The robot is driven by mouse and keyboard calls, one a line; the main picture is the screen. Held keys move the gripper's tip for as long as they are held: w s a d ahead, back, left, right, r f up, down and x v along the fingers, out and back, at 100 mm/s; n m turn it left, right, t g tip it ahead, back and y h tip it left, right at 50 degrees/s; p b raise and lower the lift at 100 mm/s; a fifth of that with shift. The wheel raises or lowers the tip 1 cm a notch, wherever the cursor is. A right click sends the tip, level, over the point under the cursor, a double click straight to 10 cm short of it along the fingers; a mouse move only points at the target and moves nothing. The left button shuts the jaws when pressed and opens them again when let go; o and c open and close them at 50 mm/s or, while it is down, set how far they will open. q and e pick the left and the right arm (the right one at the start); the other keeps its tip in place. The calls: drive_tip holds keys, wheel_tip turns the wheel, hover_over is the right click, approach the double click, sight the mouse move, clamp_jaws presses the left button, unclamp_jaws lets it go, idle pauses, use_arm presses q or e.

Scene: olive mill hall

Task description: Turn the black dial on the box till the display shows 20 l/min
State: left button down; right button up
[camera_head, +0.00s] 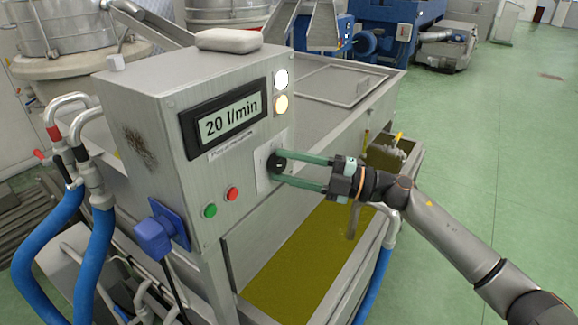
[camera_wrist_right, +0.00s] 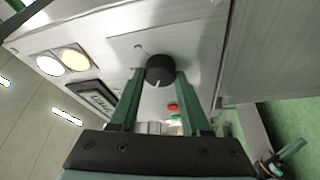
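The grey metal box (camera_head: 240,85) stands at the left of the head view. Its display (camera_head: 229,117) reads 20 l/min. The black dial (camera_head: 277,163) is on the front panel, right of and below the display, and has a white mark. It also shows in the right wrist view (camera_wrist_right: 160,71), mark toward the gripper. My right gripper (camera_head: 284,166) reaches in from the right, its green fingers on opposite sides of the dial. In the wrist view the fingertips (camera_wrist_right: 161,76) lie close against the dial's sides, with no clear gap.
A green button (camera_head: 210,211) and a red button (camera_head: 232,194) sit below the display; two round lamps (camera_head: 281,79) are above right. Blue hoses (camera_head: 45,245) and a blue plug (camera_head: 153,238) are at left. An oil-filled tank (camera_head: 310,255) lies below my right gripper. Green floor is clear at right.

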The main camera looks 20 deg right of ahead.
drive_tip(key=o, duration=0.4)
drive_tip(key=shift+o, duration=0.2)
drive_tip(key=b+v, duration=0.3)
drive_tip(key=v, duration=0.9)
drive_tip(key=shift+d, duration=0.3)
drive_tip(key=shift+s, duration=0.1)
drive_tip(key=s+a+f+m+t+h+p, duration=0.25)
drive_tip(key=f+m+h, duration=0.35)
drive_tip(key=f+m, duration=0.4)
drive_tip(key=s+a+f+m+t+h+p, duration=0.1)
drive_tip(key=f+m+t+h, duration=0.35)
drive_tip(key=f+m, duration=0.5)
drive_tip(key=s+a+f+m+g+h, duration=0.2)
drive_tip(key=s+a+f+g, duration=0.1)
drive_tip(key=s+f, duration=0.5)
drive_tip(key=s+a+f+m+g+h+p, duration=0.1)
drive_tip(key=s+a+f+m+g, duration=0.2)
drive_tip(key=s+f+g, duration=0.2)
wheel_tip(320, 180, down, 4)
drive_tip(key=s, duration=0.3)
drive_tip(key=shift+a+r+h, duration=0.15)
drive_tip(key=shift+a+h, duration=0.2)
